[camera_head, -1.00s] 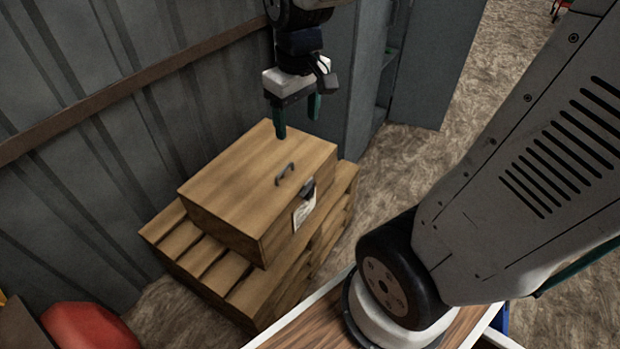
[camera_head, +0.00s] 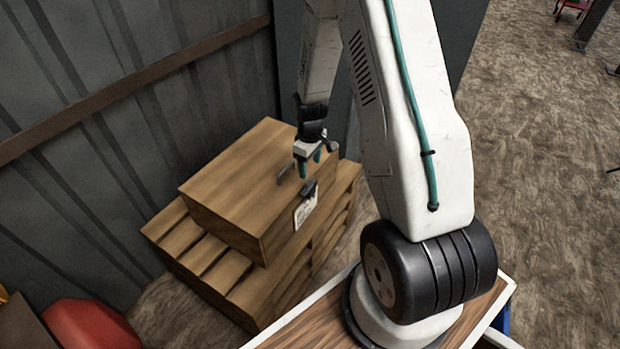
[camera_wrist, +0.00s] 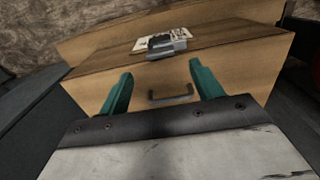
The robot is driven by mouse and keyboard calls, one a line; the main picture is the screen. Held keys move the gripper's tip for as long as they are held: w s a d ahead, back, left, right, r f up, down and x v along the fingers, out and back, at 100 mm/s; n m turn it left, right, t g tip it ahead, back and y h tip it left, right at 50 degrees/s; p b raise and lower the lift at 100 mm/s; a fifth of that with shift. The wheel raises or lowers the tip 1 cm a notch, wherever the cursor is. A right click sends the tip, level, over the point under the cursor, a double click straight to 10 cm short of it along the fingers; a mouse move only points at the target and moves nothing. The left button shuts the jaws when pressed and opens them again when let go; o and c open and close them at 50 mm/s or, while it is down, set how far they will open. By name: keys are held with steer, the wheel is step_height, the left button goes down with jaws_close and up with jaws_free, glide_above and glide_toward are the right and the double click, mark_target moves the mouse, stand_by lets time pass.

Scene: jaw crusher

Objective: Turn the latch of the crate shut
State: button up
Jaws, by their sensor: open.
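The wooden crate (camera_head: 236,187) sits closed on a slatted wooden pallet, and it fills much of the wrist view (camera_wrist: 240,70). The dark latch (camera_head: 309,188) is at the top edge of its front side, above a white label (camera_head: 305,211); in the wrist view the latch (camera_wrist: 166,45) lies beyond the fingertips. A dark lid handle (camera_wrist: 170,96) shows between and below the green fingers. My gripper (camera_head: 310,168) is open and empty, above the lid near the latch. Its two fingers (camera_wrist: 157,75) stand apart, touching nothing that I can make out. The latch's exact angle is too small to tell.
The pallet (camera_head: 210,262) extends past the crate at the front and left. A corrugated metal wall (camera_head: 90,100) stands behind and left. A red rounded object (camera_head: 90,325) is at the lower left. Open floor (camera_head: 545,180) lies to the right.

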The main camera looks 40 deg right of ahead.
mark_target(310, 180)
step_height(310, 180, down, 7)
steer(key=shift+r, duration=0.1)
stand_by(0.3)
steer(key=c, duration=1)
